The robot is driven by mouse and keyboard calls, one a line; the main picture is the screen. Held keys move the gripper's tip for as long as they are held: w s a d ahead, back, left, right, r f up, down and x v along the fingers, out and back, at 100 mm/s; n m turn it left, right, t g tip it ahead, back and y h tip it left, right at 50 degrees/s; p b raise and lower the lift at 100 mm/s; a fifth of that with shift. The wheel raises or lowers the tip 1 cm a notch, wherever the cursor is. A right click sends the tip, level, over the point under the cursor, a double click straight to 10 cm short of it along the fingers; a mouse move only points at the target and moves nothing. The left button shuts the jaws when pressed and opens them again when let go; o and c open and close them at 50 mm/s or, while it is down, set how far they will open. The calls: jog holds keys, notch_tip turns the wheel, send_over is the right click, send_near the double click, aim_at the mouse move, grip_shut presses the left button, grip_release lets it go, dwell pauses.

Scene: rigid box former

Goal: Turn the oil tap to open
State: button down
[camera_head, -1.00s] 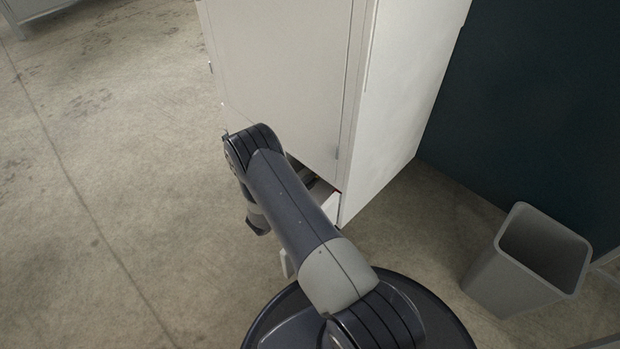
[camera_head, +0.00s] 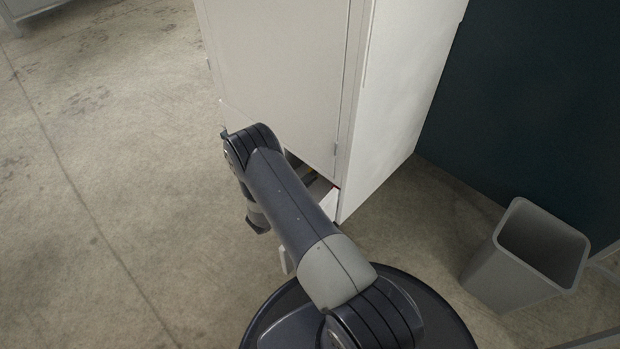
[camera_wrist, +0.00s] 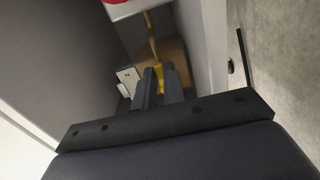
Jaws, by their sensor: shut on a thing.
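In the wrist view, my gripper (camera_wrist: 159,86) is inside a low opening of the machine. Its two dark fingers are closed around a yellow piece, which looks like the oil tap's handle (camera_wrist: 159,72). Only a small part of that handle shows between and just beyond the fingertips. How far it is turned cannot be told. A yellow bar (camera_wrist: 151,32) runs away behind it.
The tall pale cabinet (camera_head: 285,75) stands over the low opening. In the wrist view, a small white block (camera_wrist: 128,76) is left of the fingers, a pale wall (camera_wrist: 200,50) is close on the right, and a red part (camera_wrist: 114,2) is above. A grey bin (camera_head: 510,275) stands at right.

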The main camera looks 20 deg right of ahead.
jog(key=shift+f, duration=0.1)
jog(key=c, duration=1.5)
grip_release()
jog(key=shift+a, duration=0.1)
jog(key=p+v, duration=0.3)
jog(key=v, duration=0.7)
jog(key=shift+s+a, duration=0.2)
jog(key=shift+a, duration=0.1)
